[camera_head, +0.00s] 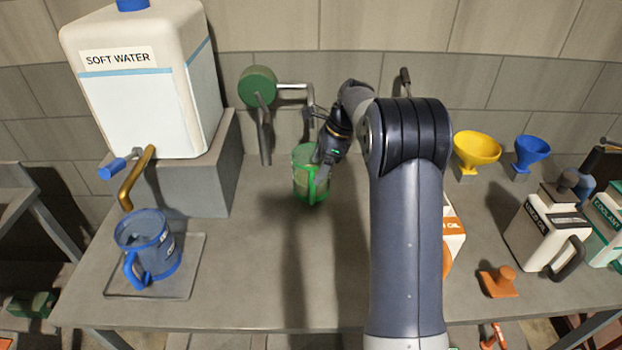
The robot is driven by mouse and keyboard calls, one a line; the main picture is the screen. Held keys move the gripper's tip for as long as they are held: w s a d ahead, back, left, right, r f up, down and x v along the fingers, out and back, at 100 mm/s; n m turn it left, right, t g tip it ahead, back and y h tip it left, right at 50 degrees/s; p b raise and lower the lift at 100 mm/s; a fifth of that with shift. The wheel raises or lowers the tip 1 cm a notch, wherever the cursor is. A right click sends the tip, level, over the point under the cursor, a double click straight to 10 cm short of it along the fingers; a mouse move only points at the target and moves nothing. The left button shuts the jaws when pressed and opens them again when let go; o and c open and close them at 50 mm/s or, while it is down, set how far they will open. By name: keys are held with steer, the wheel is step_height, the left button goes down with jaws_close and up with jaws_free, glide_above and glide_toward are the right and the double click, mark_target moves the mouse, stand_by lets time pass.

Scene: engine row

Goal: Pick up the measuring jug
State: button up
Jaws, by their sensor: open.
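A green see-through jug (303,183) stands upright on the workbench, near the wall in the middle. My gripper (324,168) is open at the jug's right side, with its fingers overlapping the jug in the picture. I cannot tell whether they touch it. A blue see-through jug (150,246) with a blue handle stands on a square tray (190,278) at the left. White markings show on the blue jug.
A white soft water tank (150,110) stands on a grey block (205,190), its brass tap (138,178) above the blue jug. A green-capped pipe (257,86) is behind the green jug. Funnels (477,150) and oil and coolant containers (545,232) stand right. The bench's front middle is clear.

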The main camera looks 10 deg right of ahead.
mark_target(311, 178)
steer(key=shift+d+p+x, duration=0.25)
steer(key=shift+p+x, duration=0.1)
steer(key=shift+x, duration=1.4)
steer(key=shift+d+p+x, duration=0.2)
steer(key=shift+p+x, duration=0.1)
steer(key=shift+x, duration=1.45)
steer(key=shift+w+f, duration=0.15)
steer(key=shift+f, duration=0.05)
steer(key=shift+c, duration=0.5)
steer(key=shift+r, duration=0.1)
steer(key=c, duration=1.3)
